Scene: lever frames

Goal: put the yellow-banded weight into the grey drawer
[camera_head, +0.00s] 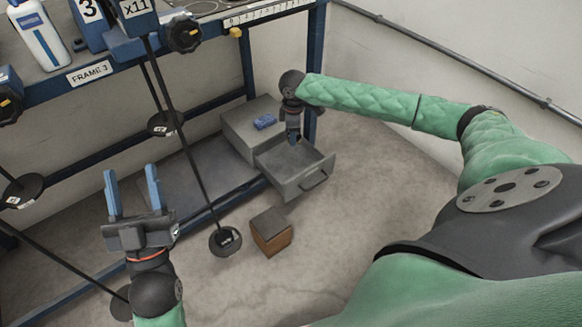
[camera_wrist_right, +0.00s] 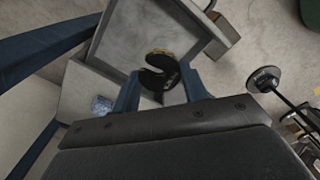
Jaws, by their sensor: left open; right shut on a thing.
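The grey drawer (camera_head: 288,185) is pulled open from its grey cabinet (camera_head: 238,128) on the floor. My right gripper (camera_head: 294,141) points down over the open drawer. In the right wrist view it (camera_wrist_right: 157,92) is shut on a dark slotted weight (camera_wrist_right: 158,78) with a yellow strip along its edge. The weight is over the drawer's bare floor (camera_wrist_right: 127,28); I cannot tell whether it touches it. In the head view the weight is mostly hidden by the gripper. My left gripper (camera_head: 131,175) is open and empty at the lower left, away from the drawer.
A small blue object (camera_head: 264,121) lies on the cabinet top. A brown box (camera_head: 270,232) stands on the floor before the drawer. A hanging rod ends in a dark weight (camera_head: 225,241) beside the box. The blue frame (camera_head: 190,120) rises behind; floor to the right is clear.

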